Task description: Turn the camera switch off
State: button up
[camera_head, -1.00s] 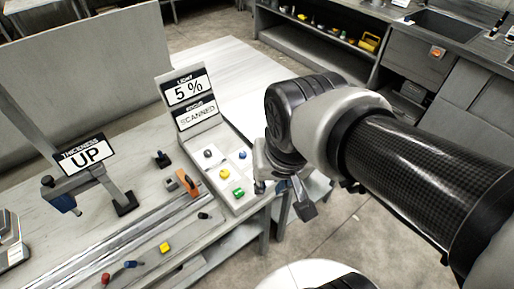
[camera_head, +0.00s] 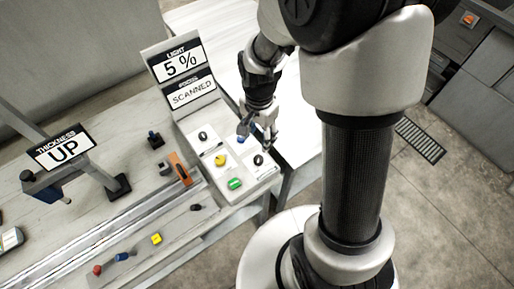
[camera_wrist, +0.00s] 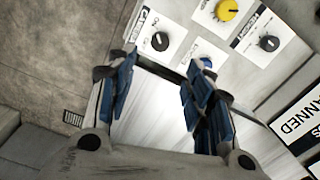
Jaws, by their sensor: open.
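The control panel (camera_head: 212,168) stands on the bench with several knobs on its sloped face. A black knob (camera_head: 258,160) on a white label sits at its right side. In the wrist view this black knob (camera_wrist: 160,41) has a label that seems to read CAMERA, with ON beside it; its exact setting is too small to tell. My gripper (camera_head: 256,132) is above the panel's right edge, close to the blue knob (camera_head: 240,139) and the black knob. In the wrist view my gripper (camera_wrist: 163,66) has its blue-padded fingers apart, with nothing between them.
The panel also has a yellow knob (camera_head: 221,160), another black knob (camera_head: 202,136) and a green button (camera_head: 235,184). A sign (camera_head: 180,78) behind reads LIGHT 5 % and SCANNED. A THICKNESS UP sign (camera_head: 62,148) and a rail (camera_head: 110,235) are left.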

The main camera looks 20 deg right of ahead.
aim_at(259, 158)
notch_tip(259, 158, down, 14)
jog(key=b, duration=0.3)
jog(key=shift+w+r+b, duration=0.1)
jog(key=shift+b, duration=0.25)
jog(key=c, duration=1)
jog(key=shift+c, duration=0.2)
